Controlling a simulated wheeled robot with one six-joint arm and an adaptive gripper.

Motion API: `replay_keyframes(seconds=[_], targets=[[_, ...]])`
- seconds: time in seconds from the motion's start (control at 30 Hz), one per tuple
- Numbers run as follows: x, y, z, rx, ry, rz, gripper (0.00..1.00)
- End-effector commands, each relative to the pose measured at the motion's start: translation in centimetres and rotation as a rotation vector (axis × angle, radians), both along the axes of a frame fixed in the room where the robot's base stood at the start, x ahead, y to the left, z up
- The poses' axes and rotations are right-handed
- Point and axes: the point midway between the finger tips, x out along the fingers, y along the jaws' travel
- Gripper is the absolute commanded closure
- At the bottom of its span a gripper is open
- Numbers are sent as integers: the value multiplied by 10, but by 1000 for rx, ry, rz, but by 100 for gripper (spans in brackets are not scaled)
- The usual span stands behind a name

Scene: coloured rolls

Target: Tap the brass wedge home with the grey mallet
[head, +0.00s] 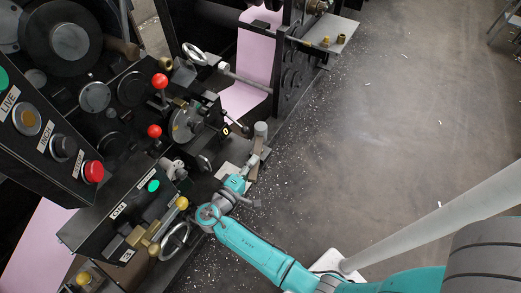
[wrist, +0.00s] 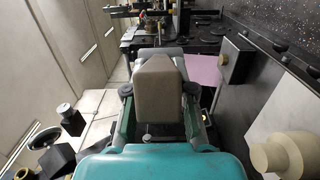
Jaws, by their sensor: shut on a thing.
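My gripper (head: 254,166) is at the machine's edge in the head view, just right of the control boxes. It is shut on the grey mallet, whose pale grey rounded top (head: 261,130) stands up beyond the fingers with a brownish part below it. In the wrist view a taupe, blocky part of the held mallet (wrist: 157,88) fills the middle between the green-sided fingers and hides what lies behind it. I cannot pick out the brass wedge for certain in either view.
A control box with a red button (head: 93,172) and levers with red knobs (head: 154,131) stand left of my gripper. A dial wheel (head: 184,125) is close by. Brass pieces (head: 343,38) lie on a shelf at the top. The speckled floor (head: 400,110) at right is open.

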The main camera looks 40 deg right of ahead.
Motion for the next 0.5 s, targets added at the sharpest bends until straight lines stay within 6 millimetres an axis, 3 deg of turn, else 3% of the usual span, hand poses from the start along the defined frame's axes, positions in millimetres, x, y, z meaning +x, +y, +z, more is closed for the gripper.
replay_keyframes(seconds=[0.33, 0.5], targets=[[1, 0, 4, -1, -7, 0, 100], [1, 0, 17, -1, -8, 0, 100]])
